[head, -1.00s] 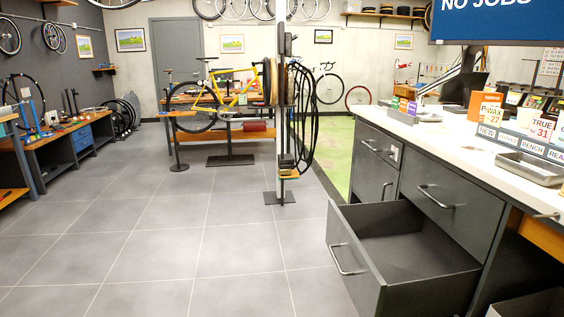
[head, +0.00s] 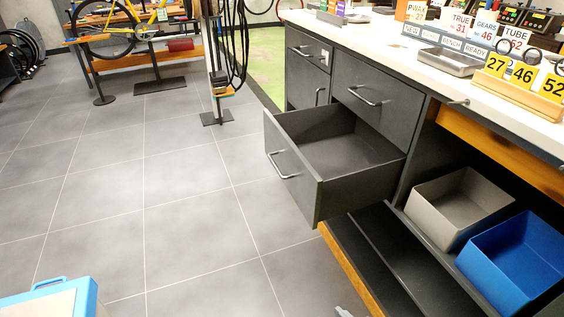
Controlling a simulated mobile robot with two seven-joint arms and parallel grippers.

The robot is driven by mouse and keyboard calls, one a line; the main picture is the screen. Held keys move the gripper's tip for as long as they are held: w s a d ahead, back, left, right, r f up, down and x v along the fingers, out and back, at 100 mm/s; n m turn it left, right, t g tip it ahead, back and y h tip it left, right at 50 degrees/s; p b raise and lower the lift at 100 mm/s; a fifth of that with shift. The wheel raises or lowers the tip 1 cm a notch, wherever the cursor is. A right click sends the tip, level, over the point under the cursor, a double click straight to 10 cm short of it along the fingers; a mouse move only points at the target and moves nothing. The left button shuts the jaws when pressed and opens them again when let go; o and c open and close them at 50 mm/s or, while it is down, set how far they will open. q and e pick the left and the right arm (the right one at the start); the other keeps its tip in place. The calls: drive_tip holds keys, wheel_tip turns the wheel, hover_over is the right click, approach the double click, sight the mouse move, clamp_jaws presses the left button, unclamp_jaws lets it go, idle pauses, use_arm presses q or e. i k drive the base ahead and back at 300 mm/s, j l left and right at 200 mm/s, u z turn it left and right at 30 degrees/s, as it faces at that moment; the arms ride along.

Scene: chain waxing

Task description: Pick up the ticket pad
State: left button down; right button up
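I cannot make out a ticket pad in the head view. An open drawer (head: 350,148) sticks out of the dark counter, and the part of its inside that I see is empty. On the white countertop (head: 398,38) stand small signs, with a wooden block of yellow number tags (head: 522,82) at the right. Neither gripper can be made out. A small pale piece at the bottom edge is too cut off to identify.
Below the counter are a grey bin (head: 450,218) and a blue bin (head: 505,278). A metal tray (head: 443,62) lies on the countertop. A blue-and-white box (head: 52,302) is at the lower left. The tiled floor (head: 150,210) between is clear.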

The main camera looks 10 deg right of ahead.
sight(361, 29)
drive_tip(key=i+u, duration=0.15)
drive_tip(key=i, duration=0.6)
drive_tip(key=i+l+u, duration=0.2)
drive_tip(key=i, duration=0.55)
drive_tip(key=i+z, duration=0.15)
drive_tip(key=i, duration=0.25)
drive_tip(key=i+j+z, duration=0.2)
drive_tip(key=i, duration=0.2)
drive_tip(key=i+j+z, duration=0.15)
drive_tip(key=i, duration=0.25)
drive_tip(key=i+j+z, duration=0.7)
drive_tip(key=i, duration=0.15)
drive_tip(key=i+j+z, duration=0.25)
drive_tip(key=z, duration=0.2)
drive_tip(key=i+j+z, duration=0.3)
drive_tip(key=z, duration=0.15)
drive_tip(key=j, duration=0.1)
